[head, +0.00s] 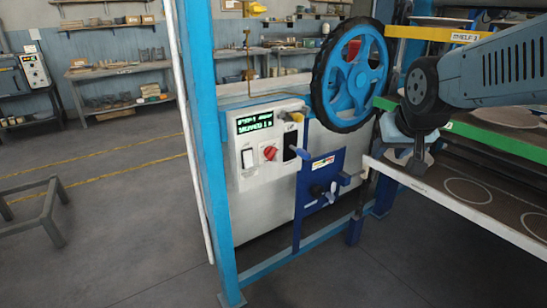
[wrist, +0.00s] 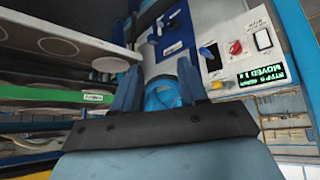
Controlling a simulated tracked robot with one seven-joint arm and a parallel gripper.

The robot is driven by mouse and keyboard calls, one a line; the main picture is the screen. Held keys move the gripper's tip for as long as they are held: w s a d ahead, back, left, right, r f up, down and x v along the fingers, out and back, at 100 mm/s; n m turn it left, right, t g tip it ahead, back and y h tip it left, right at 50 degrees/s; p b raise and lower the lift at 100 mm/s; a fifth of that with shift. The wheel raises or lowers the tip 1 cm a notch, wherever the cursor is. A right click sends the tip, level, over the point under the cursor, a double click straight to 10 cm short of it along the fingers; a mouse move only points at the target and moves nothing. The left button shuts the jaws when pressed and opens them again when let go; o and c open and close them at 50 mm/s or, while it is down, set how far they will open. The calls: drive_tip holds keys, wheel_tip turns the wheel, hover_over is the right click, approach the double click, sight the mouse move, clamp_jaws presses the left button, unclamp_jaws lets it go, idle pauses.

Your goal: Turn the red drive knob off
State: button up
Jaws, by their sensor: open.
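The red drive knob (head: 269,152) is on the front of a white control box (head: 265,190), below a green-lit display (head: 254,122). The exact angle of its pointer is too small to read. In the wrist view, which is turned upside down, the red knob (wrist: 235,47) shows at the upper right, unobstructed. My gripper (head: 412,155) hangs to the right of the box, by the shelf rack, well apart from the knob. In the wrist view its two blue fingers (wrist: 158,88) are spread, with nothing held between them.
A large blue handwheel (head: 349,75) with a black rim stands between the box and my arm. A blue panel with levers (head: 321,185) is right of the knob. A blue post (head: 205,150) rises at the box's left. Rack shelves (head: 470,205) fill the right; open floor lies in front.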

drive_tip(key=w+a+f+t, duration=0.2)
drive_tip(key=w+f, duration=0.2)
drive_tip(key=w, duration=0.7)
drive_tip(key=m+t+y, duration=0.2)
drive_tip(key=t+y, duration=0.4)
drive_tip(key=y, duration=0.5)
approach(273, 156)
drive_tip(key=x, duration=0.8)
drive_tip(key=shift+w, duration=0.25)
